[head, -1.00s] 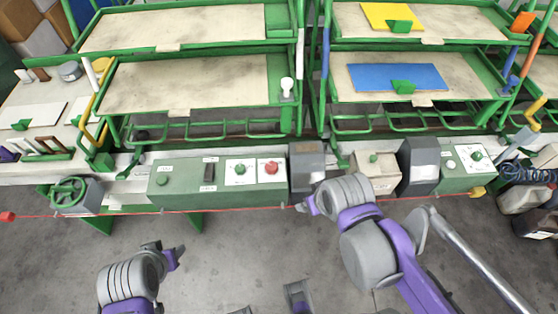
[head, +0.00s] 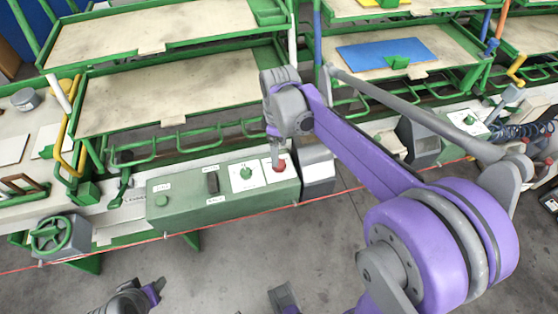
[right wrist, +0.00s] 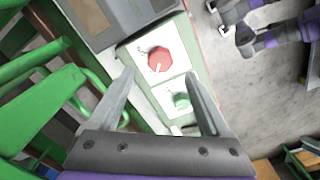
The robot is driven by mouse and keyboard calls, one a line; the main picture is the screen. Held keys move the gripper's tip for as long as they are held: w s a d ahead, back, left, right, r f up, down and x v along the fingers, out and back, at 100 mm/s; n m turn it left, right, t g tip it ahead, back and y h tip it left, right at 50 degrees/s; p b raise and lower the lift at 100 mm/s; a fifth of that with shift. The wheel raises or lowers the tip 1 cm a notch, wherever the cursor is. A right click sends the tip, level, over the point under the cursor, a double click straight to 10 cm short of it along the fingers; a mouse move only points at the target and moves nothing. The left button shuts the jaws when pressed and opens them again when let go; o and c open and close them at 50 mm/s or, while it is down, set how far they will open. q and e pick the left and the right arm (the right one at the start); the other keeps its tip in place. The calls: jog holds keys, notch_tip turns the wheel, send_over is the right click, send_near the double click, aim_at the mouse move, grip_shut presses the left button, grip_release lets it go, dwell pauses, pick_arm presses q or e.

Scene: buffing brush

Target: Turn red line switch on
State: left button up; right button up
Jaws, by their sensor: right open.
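The red line switch is a red round knob (head: 280,166) with a pointer mark, on a white plate at the right end of the green control box (head: 200,212). In the right wrist view the red knob (right wrist: 160,60) lies ahead of my right gripper (right wrist: 159,76), between the lines of its two spread fingers. The gripper is open and empty. In the head view my right gripper (head: 274,150) points down at the knob and partly covers its plate. Contact with the knob cannot be told. Part of my left arm shows at the lower left; its finger opening is unclear.
A grey box (head: 317,172) stands to the right. A red cord (head: 225,218) runs along the front. Green-framed shelves (head: 175,90) rise behind.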

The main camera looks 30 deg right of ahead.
notch_tip(320, 180, down, 6)
dwell(0.4)
grip_shut()
